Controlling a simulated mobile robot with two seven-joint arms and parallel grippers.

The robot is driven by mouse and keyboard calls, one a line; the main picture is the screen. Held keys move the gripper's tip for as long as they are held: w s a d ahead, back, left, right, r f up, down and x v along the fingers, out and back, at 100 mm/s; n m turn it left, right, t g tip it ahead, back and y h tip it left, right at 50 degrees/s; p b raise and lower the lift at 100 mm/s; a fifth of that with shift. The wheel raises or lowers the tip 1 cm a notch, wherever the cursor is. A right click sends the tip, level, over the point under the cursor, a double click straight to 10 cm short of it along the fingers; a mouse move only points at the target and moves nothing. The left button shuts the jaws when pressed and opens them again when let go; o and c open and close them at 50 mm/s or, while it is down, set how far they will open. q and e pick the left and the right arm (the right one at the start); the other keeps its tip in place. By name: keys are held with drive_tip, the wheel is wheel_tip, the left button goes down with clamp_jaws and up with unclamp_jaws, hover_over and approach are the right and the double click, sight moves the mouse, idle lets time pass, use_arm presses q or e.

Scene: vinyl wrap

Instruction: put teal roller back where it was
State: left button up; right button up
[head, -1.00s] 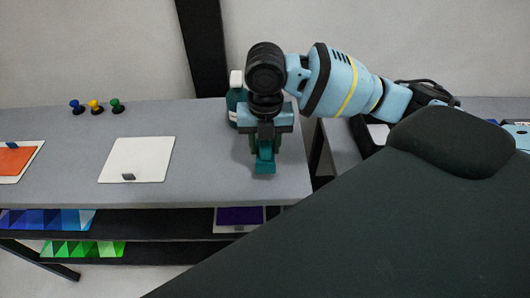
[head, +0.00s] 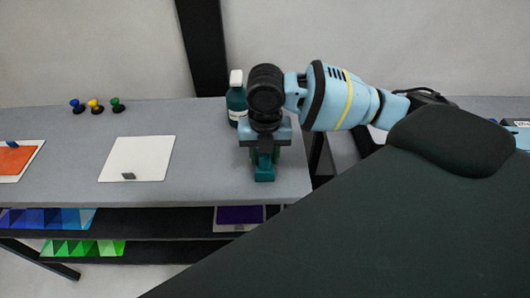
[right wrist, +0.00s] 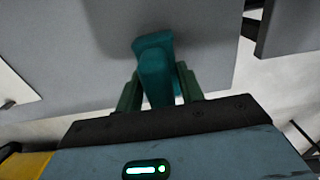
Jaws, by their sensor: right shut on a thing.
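My right gripper (head: 264,158) is over the right end of the grey table (head: 212,178), pointing down. It is shut on the teal roller (head: 264,174), whose lower end shows below the gripper in the head view. In the right wrist view the teal roller (right wrist: 156,68) sits between the two green fingers of the gripper (right wrist: 158,92), with the grey table behind it. I cannot tell whether the roller touches the table. My left gripper is in neither view.
A dark teal bottle with a white cap (head: 236,98) stands just behind my right gripper. A white sheet (head: 138,158) and an orange sheet (head: 14,160) lie to the left. Several coloured knobs (head: 96,106) stand at the back. Shelves below hold blue (head: 45,219) and green (head: 85,248) pieces.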

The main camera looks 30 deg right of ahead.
drive_tip(key=o, duration=0.8)
drive_tip(key=shift+s+f, duration=0.2)
drive_tip(key=shift+f, duration=0.3)
drive_tip(key=shift+c, duration=0.2)
drive_tip(key=o, duration=0.4)
drive_tip(key=shift+w+d, duration=0.1)
drive_tip(key=shift+o, duration=0.2)
drive_tip(key=shift+r, duration=0.1)
wheel_tip(320, 180, up, 13)
drive_tip(key=shift+w+f+p, duration=0.1)
drive_tip(key=shift+f+p, duration=0.05)
drive_tip(key=shift+p, duration=0.3)
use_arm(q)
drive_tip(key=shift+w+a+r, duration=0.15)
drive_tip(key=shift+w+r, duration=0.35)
use_arm(e)
drive_tip(key=shift+r, duration=0.35)
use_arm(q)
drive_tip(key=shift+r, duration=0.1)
